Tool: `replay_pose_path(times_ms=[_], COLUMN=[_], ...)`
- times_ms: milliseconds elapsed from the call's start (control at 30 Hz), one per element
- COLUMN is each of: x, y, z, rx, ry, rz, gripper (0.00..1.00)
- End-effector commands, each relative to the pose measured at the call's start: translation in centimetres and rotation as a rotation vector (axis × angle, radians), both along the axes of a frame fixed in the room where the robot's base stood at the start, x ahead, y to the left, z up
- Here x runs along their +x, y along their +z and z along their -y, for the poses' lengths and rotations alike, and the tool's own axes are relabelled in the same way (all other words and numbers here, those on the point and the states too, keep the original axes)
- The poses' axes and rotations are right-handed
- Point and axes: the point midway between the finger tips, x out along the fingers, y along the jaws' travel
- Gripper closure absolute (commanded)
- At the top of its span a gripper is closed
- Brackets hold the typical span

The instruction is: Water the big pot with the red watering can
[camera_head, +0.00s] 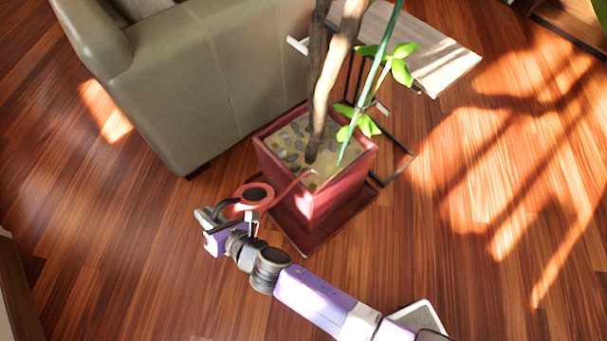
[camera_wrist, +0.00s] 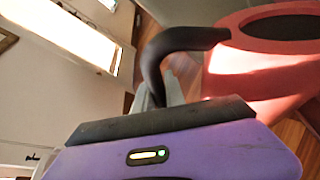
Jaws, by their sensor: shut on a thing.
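The big pot (camera_head: 318,203) is a square dark red planter with pebbles, brown trunks and a green stem, standing on a square red base on the floor. The red watering can (camera_head: 240,207) is at the pot's left front side, with its thin spout reaching over the pot's near rim. My gripper (camera_head: 213,220) is shut on the can's dark handle. In the wrist view the can (camera_wrist: 250,75) fills the upper right, and its black handle (camera_wrist: 165,50) runs down to my gripper (camera_wrist: 160,100). The fingertips are partly hidden. I cannot tell whether water is flowing.
A grey-green armchair (camera_head: 215,85) stands right behind the pot on the left. A small side table (camera_head: 440,60) with a dark metal frame stands behind the pot on the right. The wooden floor (camera_head: 480,250) is clear to the right and at the left front.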

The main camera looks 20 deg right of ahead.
Motion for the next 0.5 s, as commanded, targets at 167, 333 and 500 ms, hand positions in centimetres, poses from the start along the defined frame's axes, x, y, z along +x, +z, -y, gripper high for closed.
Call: replay_pose_path(times_ms=[167,333,500], x=[0.0,0.0,0.0], y=[-0.1,-2.5,-5.0], z=[-0.1,-0.2,-0.4], rx=[-0.002,-0.055,-0.133], ry=[0.001,0.002,0.002], rz=[0.004,0.020,0.044], gripper=[1.00,1.00,1.00])
